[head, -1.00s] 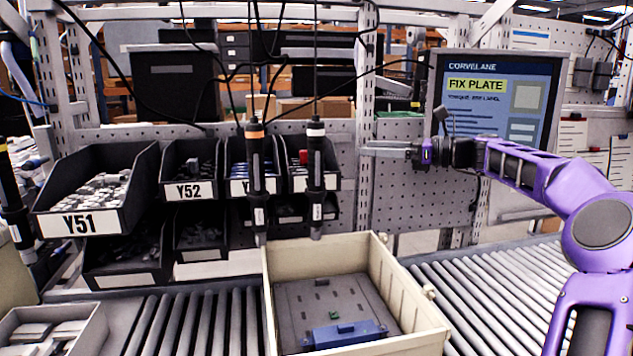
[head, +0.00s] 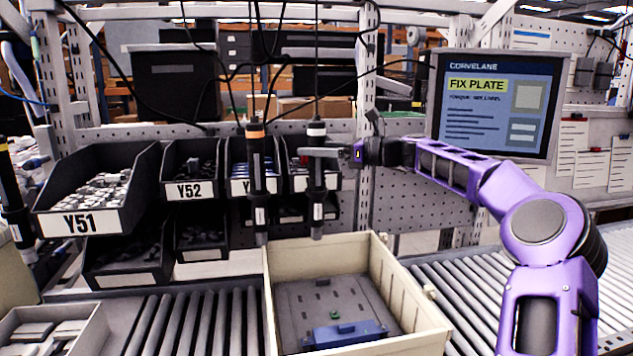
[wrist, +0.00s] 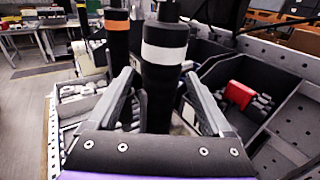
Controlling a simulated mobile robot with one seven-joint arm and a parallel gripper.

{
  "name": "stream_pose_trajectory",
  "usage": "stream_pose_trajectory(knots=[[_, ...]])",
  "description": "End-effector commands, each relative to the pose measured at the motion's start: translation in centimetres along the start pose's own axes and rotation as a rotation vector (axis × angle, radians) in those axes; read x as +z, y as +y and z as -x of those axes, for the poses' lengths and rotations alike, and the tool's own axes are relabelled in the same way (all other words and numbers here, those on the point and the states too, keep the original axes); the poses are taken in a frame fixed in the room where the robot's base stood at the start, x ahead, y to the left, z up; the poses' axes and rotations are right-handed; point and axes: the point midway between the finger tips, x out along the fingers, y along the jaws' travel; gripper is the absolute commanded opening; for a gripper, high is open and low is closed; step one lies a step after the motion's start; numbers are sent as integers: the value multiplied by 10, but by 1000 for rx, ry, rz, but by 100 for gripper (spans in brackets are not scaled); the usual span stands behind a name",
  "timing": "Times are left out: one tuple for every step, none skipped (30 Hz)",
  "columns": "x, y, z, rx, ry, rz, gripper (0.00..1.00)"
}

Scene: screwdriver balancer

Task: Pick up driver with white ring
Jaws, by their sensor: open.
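The driver with the white ring (head: 316,180) is black and hangs upright from a cable in the head view. In the wrist view the white-ringed driver (wrist: 163,75) stands between the two fingers of my gripper (wrist: 160,105). The fingers are open, one on each side of its body below the ring, and gaps show at both sides. In the head view my gripper (head: 318,152) reaches in from the right at the upper part of the driver. A similar driver with an orange ring (head: 256,180) hangs to its left, and the orange-ringed driver also shows in the wrist view (wrist: 117,40).
Black parts bins, such as Y51 (head: 95,190) and Y52 (head: 190,170), stand behind and left of the drivers. A beige crate (head: 410,300) with a plate and blue part sits below on the rollers. A screen (head: 495,105) stands at the right.

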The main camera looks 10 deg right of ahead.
Motion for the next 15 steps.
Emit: stream_pose_trajectory(knots=[[0, 0, -1, -1, 0, 0, 84], [0, 0, -1, -1, 0, 0, 84], [0, 0, -1, -1, 0, 0, 84], [0, 0, -1, -1, 0, 0, 84], [0, 0, -1, -1, 0, 0, 84], [0, 0, -1, -1, 0, 0, 84], [0, 0, -1, -1, 0, 0, 82], [0, 0, -1, -1, 0, 0, 77], [0, 0, -1, -1, 0, 0, 70], [0, 0, -1, -1, 0, 0, 64], [0, 0, -1, -1, 0, 0, 59], [0, 0, -1, -1, 1, 0, 52], [0, 0, -1, -1, 1, 0, 46], [0, 0, -1, -1, 1, 0, 41], [0, 0, -1, -1, 1, 0, 34]])
